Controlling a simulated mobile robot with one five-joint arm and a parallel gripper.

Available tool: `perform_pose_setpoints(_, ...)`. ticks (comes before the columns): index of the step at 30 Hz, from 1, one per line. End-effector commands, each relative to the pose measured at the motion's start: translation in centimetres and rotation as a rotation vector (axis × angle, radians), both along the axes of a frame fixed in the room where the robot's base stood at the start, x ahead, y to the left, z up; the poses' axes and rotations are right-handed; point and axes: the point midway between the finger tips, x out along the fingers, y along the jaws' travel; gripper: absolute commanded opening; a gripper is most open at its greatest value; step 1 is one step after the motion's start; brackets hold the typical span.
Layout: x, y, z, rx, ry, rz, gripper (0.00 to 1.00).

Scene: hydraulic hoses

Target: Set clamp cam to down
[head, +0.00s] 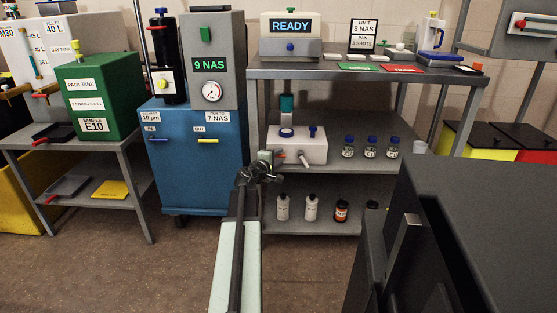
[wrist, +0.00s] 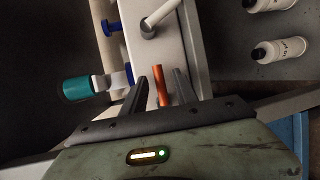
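A white patch-sampler-like unit (head: 312,149) sits on the middle shelf, with a teal-topped bottle (head: 287,104) standing on it. An orange bar (wrist: 160,86), possibly the clamp cam lever, shows at the unit's edge in the wrist view. My gripper (wrist: 160,76) is open, its dark fingers on either side of the orange bar with gaps visible. In the head view my gripper (head: 264,165) is at the unit's left front and hides that part. A grey lever (head: 304,159) juts from the unit's front and shows in the wrist view (wrist: 161,17).
Several small bottles (head: 370,147) stand right of the unit. White bottles (head: 311,207) and an orange-labelled jar (head: 341,211) stand on the lower shelf. The blue cabinet (head: 196,165) is to the left. The upper shelf (head: 330,72) overhangs the unit.

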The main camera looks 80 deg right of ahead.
Motion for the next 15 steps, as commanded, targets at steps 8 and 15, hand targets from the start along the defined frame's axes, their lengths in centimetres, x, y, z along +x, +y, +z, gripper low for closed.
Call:
perform_pose_setpoints(8,-0.16,-0.43,-0.07,0.000,0.000,0.000,0.32)
perform_pose_setpoints(15,-0.18,-0.41,-0.08,0.000,0.000,-0.001,0.00)
